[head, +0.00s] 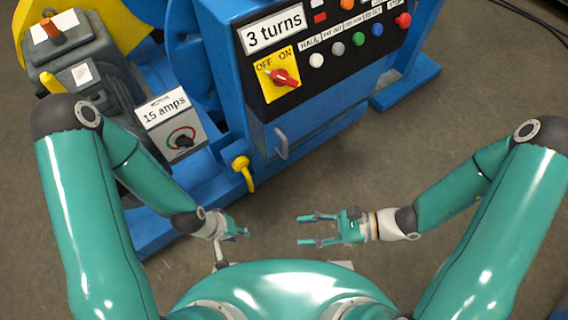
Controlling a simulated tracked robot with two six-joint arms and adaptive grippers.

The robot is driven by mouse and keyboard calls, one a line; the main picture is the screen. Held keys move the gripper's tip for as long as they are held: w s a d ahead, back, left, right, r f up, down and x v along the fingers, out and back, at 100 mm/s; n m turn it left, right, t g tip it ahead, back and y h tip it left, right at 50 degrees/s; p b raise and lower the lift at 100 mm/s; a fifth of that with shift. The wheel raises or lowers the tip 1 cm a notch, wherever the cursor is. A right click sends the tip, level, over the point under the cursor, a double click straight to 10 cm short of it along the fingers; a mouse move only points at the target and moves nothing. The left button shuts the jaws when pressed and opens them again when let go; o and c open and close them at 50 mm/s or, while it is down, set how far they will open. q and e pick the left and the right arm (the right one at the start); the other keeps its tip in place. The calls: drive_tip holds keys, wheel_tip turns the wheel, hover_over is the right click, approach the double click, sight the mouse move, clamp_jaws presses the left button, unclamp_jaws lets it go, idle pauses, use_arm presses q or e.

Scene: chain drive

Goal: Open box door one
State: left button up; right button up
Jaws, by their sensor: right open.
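A blue cabinet with a blue front door (325,125) stands under the sloped black control panel. A grey bar handle (281,143) is on the left part of the door, and the door looks closed. No label reading "one" is visible on it. My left gripper (243,231) hangs below and left of the handle, apart from it, seen too edge-on to tell its jaws. My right gripper (302,230) is open and empty, pointing left, below the cabinet in the picture and clear of the door.
The panel (330,50) carries a red OFF/ON switch (284,78), coloured buttons and a "3 turns" label. A yellow lever (243,172) sticks out left of the handle. A "15 amps" dial box (182,138) and a grey motor (85,65) stand left.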

drive_tip(key=w+d+f+m+t+b, duration=0.35)
drive_tip(key=w+m+t, duration=0.2)
drive_tip(key=w, duration=0.25)
drive_tip(key=m+t+h+b, duration=0.2)
drive_tip(key=m+t+b, duration=0.1)
drive_tip(key=t+b, duration=0.35)
approach(287, 149)
use_arm(q)
wheel_tip(287, 149, down, 15)
drive_tip(key=b, duration=0.1)
drive_tip(key=shift+d+r+b, duration=0.2)
drive_tip(key=shift+b, duration=0.2)
use_arm(e)
drive_tip(key=x, duration=1)
drive_tip(key=shift+w+a, duration=0.25)
drive_tip(key=shift+w, duration=0.05)
clamp_jaws()
